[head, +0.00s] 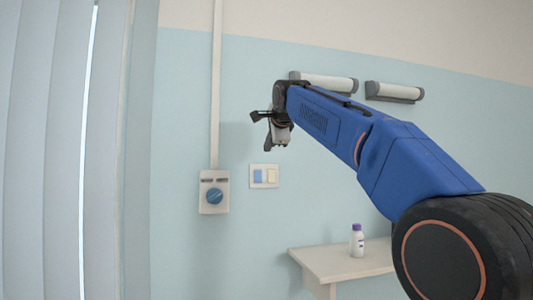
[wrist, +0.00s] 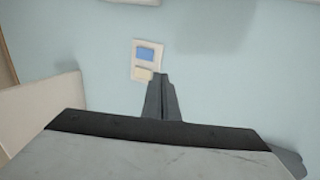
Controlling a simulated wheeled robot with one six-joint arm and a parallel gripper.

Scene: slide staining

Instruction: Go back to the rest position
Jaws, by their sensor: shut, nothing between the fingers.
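My blue arm reaches in from the right in the head view, raised in front of the wall. My gripper (head: 270,130) hangs at its far end, in the air, above and to the right of a wall switch plate. In the wrist view my gripper (wrist: 162,98) shows its dark fingers together with nothing between them. The switch plate (head: 264,176) has a blue rocker and a cream rocker. It also shows in the wrist view (wrist: 147,60), just beyond the fingertips. I cannot tell exactly how far the fingers are from the wall.
A box with a blue knob (head: 214,197) is on the wall below a conduit. Two wall-mounted cylinders (head: 325,82) are behind my arm. Vertical blinds (head: 50,150) hang at the left.

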